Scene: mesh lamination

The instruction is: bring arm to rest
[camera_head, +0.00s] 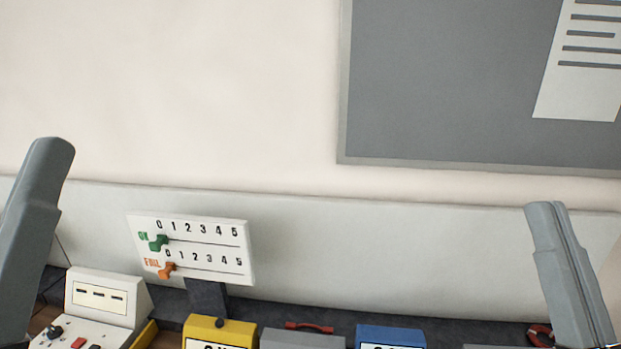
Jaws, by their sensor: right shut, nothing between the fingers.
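My right gripper (551,212) stands at the lower right, pointing up. Its two grey fingers are together, with a thin seam between them and nothing held. My left arm's grey end (45,165) rises at the left edge, seen side-on, so I cannot tell whether its jaws are open. Both are apart from each other and stand in front of the pale back panel. The lower parts of both arms are cut off by the frame.
A white counter board (205,262) with green and orange sliders stands at centre left. A white control box (103,292), yellow box (205,329), grey box (300,341) and blue box (390,335) line the bottom. A grey notice board (440,90) hangs on the wall.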

